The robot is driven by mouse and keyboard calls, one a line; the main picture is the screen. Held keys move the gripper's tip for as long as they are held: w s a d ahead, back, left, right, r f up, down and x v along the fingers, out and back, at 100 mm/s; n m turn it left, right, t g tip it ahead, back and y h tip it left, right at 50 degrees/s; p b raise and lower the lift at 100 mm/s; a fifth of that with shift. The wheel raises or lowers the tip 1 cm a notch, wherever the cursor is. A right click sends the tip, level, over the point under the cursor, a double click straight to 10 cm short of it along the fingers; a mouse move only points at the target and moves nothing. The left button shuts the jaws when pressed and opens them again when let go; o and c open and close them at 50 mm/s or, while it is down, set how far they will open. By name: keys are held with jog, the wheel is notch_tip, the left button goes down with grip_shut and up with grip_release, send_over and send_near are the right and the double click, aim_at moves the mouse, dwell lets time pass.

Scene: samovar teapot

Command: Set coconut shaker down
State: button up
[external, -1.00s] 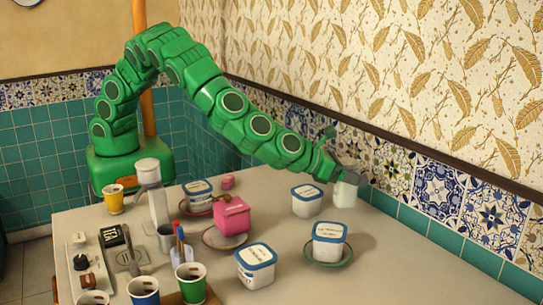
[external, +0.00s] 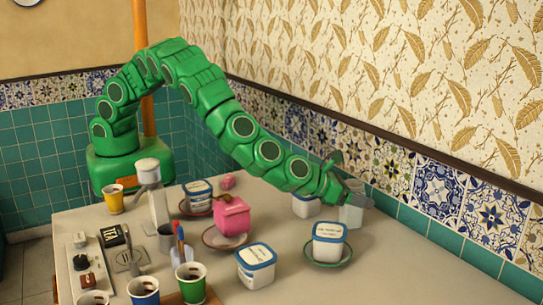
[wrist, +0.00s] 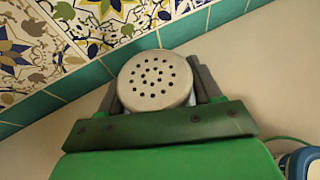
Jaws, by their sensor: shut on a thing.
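The shaker (wrist: 155,82) has a round pale top with several dark holes and fills the space between my fingers in the wrist view. In the external view its pale body (external: 351,215) is upright at the back of the table, close to the tiled wall. My gripper (external: 354,200) is shut on it, with one finger on each side. The shaker's base appears at or very near the table top; I cannot tell whether it touches.
A white tub with a blue lid (external: 306,205) is just left of the shaker, partly behind my arm. Another tub (external: 328,240) stands on a green saucer (external: 340,262) in front. The tiled wall (external: 405,213) is close behind. The table's right side (external: 430,270) is clear.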

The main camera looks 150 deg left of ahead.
jog(key=o, duration=1.2)
jog(key=shift+f, duration=0.1)
jog(key=v, duration=1.2)
jog(key=shift+r, duration=0.25)
jog(key=shift+w, duration=0.1)
